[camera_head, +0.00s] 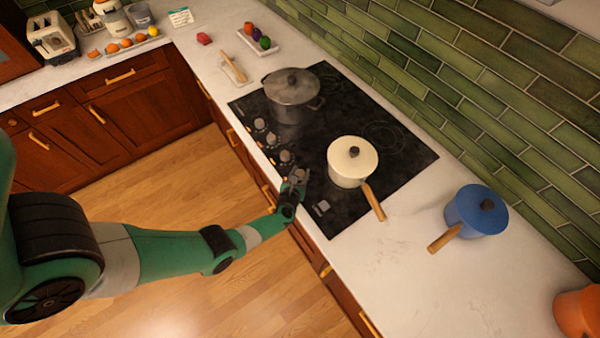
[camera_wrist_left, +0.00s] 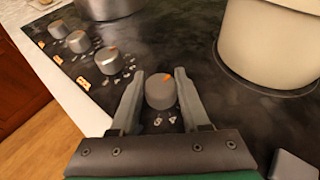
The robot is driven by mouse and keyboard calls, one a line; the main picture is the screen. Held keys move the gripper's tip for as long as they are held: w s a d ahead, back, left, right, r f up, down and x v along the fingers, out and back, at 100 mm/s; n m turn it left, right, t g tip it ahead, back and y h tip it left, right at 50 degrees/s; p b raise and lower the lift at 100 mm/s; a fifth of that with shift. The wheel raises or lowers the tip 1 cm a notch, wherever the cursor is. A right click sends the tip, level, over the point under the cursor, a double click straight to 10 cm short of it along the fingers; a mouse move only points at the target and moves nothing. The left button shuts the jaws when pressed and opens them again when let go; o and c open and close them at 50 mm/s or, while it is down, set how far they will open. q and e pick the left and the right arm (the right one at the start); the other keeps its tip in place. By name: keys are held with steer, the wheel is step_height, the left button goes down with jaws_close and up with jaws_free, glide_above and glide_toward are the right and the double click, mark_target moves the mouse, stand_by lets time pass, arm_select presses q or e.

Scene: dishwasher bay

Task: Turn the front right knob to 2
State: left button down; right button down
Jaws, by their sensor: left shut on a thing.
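Several grey knobs stand in a row along the front edge of the black cooktop (camera_head: 322,201). In the left wrist view, the end knob of the row (camera_wrist_left: 160,95) is between the two fingers of my left gripper (camera_wrist_left: 159,75), which is shut on it. An orange mark on its top points up and slightly right in that view. White markings sit around its base, too small to read. The neighbouring knob (camera_wrist_left: 109,60) is free. In the head view, my left gripper (camera_head: 296,180) covers most of the held knob. My right gripper is not in view.
A cream pot (camera_head: 352,165) with a wooden handle (camera_head: 374,203) stands on the cooktop close to my left gripper. A grey pot (camera_head: 291,88) stands at the back left. A blue pot (camera_head: 478,211) sits on the white counter (camera_head: 405,275).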

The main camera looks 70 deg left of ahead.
arm_select(q)
steer(key=m+t+h+b, duration=0.1)
steer(key=m+t+h, duration=0.1)
steer(key=shift+s+f+m+b, duration=0.1)
steer(key=shift+m+b, duration=0.2)
steer(key=shift+m, duration=0.1)
steer(key=shift+a+m+t+h+b, duration=0.15)
steer(key=shift+m+t+h+b, duration=1.15)
steer(key=shift+m+h+b, duration=0.75)
steer(key=shift+m+h, duration=0.85)
steer(key=shift+h, duration=0.4)
steer(key=shift+m+h, duration=1.1)
steer(key=shift+h, duration=0.2)
steer(key=shift+c, duration=1.9)
jaws_free()
steer(key=shift+d+r+p, duration=0.2)
steer(key=shift+p, duration=0.1)
